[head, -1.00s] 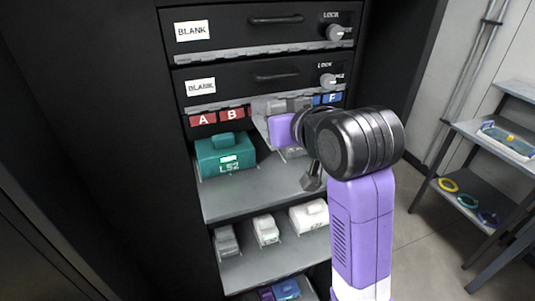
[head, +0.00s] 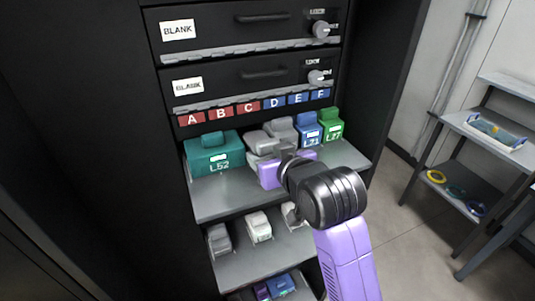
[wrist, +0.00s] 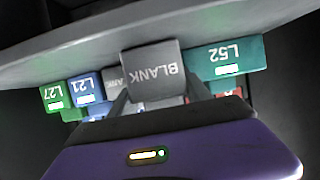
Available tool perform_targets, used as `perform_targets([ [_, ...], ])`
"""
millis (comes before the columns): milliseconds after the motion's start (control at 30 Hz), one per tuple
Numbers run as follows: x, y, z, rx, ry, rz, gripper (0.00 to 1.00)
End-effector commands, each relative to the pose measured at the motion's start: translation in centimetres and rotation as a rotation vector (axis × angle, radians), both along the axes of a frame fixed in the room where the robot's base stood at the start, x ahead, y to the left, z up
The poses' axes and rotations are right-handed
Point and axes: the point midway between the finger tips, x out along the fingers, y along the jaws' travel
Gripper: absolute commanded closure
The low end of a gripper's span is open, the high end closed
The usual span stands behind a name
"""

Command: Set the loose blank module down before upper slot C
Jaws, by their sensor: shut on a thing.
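The loose blank module (head: 262,143) is a grey block, and its BLANK label shows inverted in the wrist view (wrist: 152,70). My gripper (head: 272,163) is shut on it, with one finger on each side in the wrist view (wrist: 158,98). The module is at the upper shelf, below the red C label (head: 247,108). It is between the teal L52 module (head: 213,155) and another grey blank module (head: 283,130). Whether its underside touches the shelf is hidden by my gripper.
A blue module (head: 308,130) and a green L27 module (head: 330,127) stand at the right of the upper shelf (head: 222,198). A lower shelf (head: 250,266) holds several pale modules. Two closed BLANK drawers are above. A side rack (head: 465,185) stands at right.

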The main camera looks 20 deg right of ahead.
Motion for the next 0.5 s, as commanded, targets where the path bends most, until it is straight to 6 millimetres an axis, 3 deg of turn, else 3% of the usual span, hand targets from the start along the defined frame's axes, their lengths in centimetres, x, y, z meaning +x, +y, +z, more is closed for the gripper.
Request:
perform_targets([
  [133, 0.0, 0.01, -0.23, 0.0, 0.0, 0.0, 0.88],
  [167, 0.0, 0.01, -0.29, 0.0, 0.0, 0.0, 0.42],
  [267, 0.0, 0.01, -0.22, 0.0, 0.0, 0.0, 0.22],
  [500, 0.0, 0.02, -0.21, 0.0, 0.0, 0.0, 0.22],
])
